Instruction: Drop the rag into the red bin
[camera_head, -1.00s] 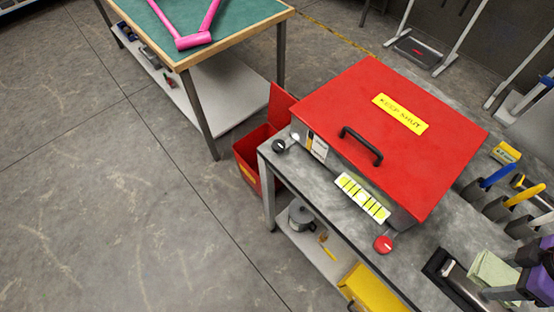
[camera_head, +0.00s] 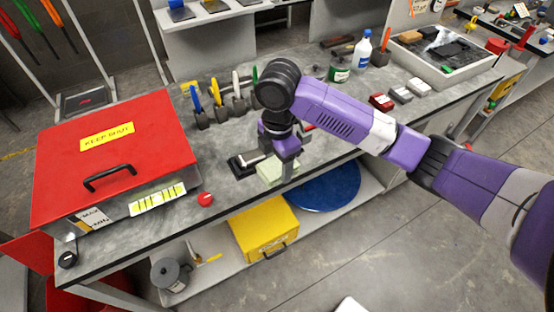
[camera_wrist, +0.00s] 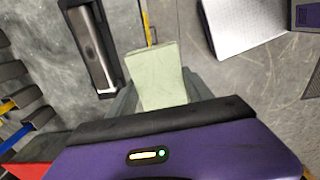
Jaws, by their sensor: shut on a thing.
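The rag (camera_head: 274,171) is a pale green cloth at the front edge of the grey workbench. It hangs from my gripper (camera_head: 287,170), which is shut on it, and also shows in the wrist view (camera_wrist: 158,74), between the grey fingers. The red bin (camera_head: 72,298) stands at the lower left of the head view, on the floor by the bench's left end. Its lid (camera_head: 26,252) is raised. The bin is partly hidden by the bench and cut off by the picture edge, and its inside is not clear to see.
A large red-lidded box (camera_head: 115,150) marked KEEP SHUT fills the bench's left part. A red knob (camera_head: 205,199) and a dark tray (camera_head: 243,163) lie near my gripper. Tool holders (camera_head: 222,110) stand behind. Below are a yellow box (camera_head: 264,228) and a pot (camera_head: 170,275).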

